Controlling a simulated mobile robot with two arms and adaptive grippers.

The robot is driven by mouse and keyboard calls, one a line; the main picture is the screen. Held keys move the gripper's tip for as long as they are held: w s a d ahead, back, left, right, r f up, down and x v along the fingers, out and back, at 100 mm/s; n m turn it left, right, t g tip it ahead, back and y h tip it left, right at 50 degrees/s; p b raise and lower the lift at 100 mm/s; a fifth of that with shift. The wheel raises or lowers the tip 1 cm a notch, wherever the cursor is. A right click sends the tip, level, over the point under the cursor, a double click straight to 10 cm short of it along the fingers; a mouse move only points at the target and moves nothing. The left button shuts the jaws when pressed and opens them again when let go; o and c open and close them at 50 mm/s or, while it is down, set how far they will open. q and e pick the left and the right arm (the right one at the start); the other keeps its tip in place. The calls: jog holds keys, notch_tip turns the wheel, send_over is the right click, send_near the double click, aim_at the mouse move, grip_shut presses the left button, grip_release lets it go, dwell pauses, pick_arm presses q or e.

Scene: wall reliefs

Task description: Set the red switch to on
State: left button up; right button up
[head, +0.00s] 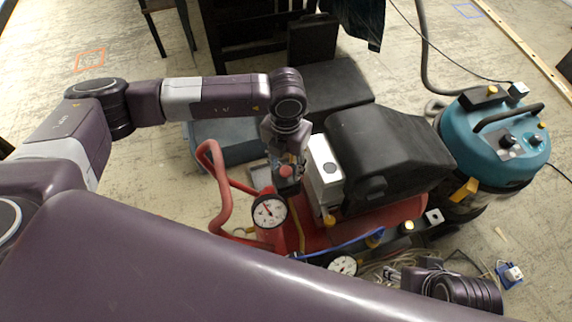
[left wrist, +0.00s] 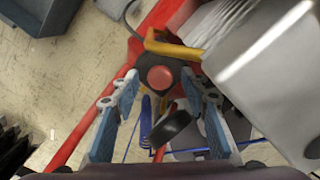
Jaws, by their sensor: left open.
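The red switch is a round red button on a black housing, seen in the left wrist view (left wrist: 161,78). In the head view it shows as a small red spot (head: 286,171) on the red compressor. My left gripper (head: 284,160) points down at it, and the fingers are open. In the left wrist view the blue-grey fingers of my left gripper (left wrist: 158,92) lie on either side of the black housing, with nothing held. I cannot tell whether they touch it. My right gripper (head: 395,276) is low at the right, partly hidden, its jaws unclear.
The compressor has a red handle (head: 212,185), a white gauge (head: 269,210) and a black motor cover (head: 385,150). A teal vacuum (head: 500,135) stands to the right. A yellow fitting (left wrist: 170,45) and grey box (left wrist: 275,85) are close to the left fingers.

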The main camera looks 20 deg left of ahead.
aim_at(286, 170)
pick_arm(q)
jog(key=shift+c, duration=0.5)
grip_shut()
jog(key=shift+r, duration=0.1)
jog(key=shift+r+p, duration=0.4)
jog(key=shift+r, duration=0.35)
jog(key=shift+o, duration=0.5)
grip_release()
notch_tip(286, 170, up, 12)
